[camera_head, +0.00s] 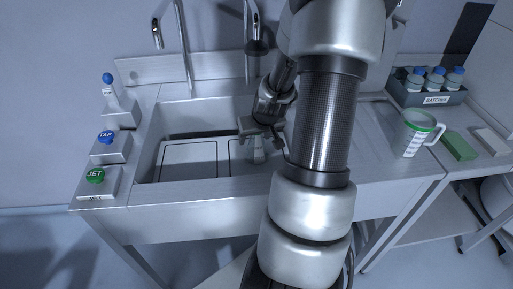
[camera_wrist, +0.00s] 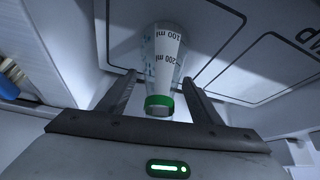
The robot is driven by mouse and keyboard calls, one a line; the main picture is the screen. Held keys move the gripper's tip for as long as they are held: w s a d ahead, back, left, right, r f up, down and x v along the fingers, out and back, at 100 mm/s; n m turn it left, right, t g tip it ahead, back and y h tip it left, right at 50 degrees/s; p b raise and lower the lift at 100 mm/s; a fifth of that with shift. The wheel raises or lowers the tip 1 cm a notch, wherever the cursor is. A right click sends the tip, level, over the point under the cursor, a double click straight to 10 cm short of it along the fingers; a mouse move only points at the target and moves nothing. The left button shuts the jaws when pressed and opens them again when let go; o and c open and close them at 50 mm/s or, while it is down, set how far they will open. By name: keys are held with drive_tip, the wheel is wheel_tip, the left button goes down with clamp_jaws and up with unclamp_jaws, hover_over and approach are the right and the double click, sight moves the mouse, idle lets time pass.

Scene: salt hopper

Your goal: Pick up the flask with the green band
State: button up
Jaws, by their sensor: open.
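The flask (camera_wrist: 165,60) is clear, with a white scale strip marked 100 ml and 200 ml and a green band (camera_wrist: 159,103) around its near end in the wrist view. In the head view the flask (camera_head: 257,152) shows as a small pale shape in the sink, partly hidden by my gripper (camera_head: 262,138). In the wrist view my gripper (camera_wrist: 159,82) is open, with one finger on each side of the flask. A gap shows between the flask and each finger.
The sink (camera_head: 208,193) has a pale panelled floor and raised walls close around my gripper. Two faucets stand behind it. TAP (camera_head: 106,137) and JET (camera_head: 95,176) buttons sit left. A measuring jug (camera_head: 412,137), a green block (camera_head: 459,146) and a bottle rack (camera_head: 432,98) stand right.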

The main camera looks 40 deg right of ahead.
drive_tip(key=shift+w+f, duration=0.25)
drive_tip(key=shift+f, duration=0.2)
drive_tip(key=shift+d, duration=0.1)
drive_tip(key=shift+s, duration=0.1)
drive_tip(key=c, duration=1.3)
